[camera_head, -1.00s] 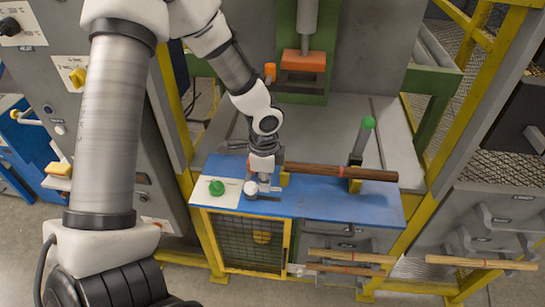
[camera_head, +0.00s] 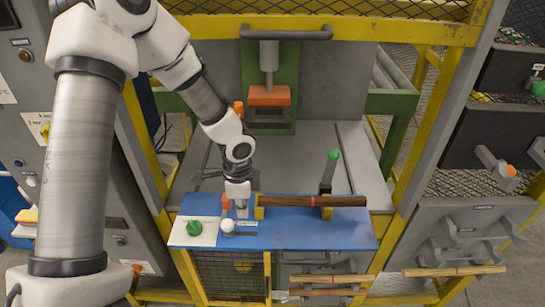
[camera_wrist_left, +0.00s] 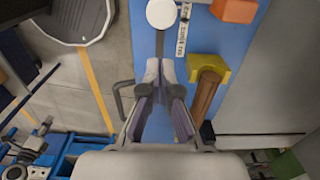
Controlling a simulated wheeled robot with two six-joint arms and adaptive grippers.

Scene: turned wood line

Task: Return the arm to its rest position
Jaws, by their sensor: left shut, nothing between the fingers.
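My left arm comes in from the left of the head view. Its gripper (camera_head: 241,211) is shut and empty, pointing down over the blue bench top (camera_head: 290,236). It is just behind the white round knob (camera_head: 228,225) and left of the yellow bracket (camera_head: 259,207). In the left wrist view the gripper's fingertips (camera_wrist_left: 165,70) are together, with the white knob (camera_wrist_left: 161,14) beyond them. A dark brown wooden bar (camera_head: 320,201) lies in the brackets, apart from the fingers. My right gripper is not in view.
A green button (camera_head: 194,228) on a white plate and an orange part (camera_head: 226,203) are close left of the gripper. A green-topped lever (camera_head: 333,155) stands behind the bar. The press (camera_head: 269,96) is at the back. Pale wooden rods (camera_head: 332,279) lie at the front.

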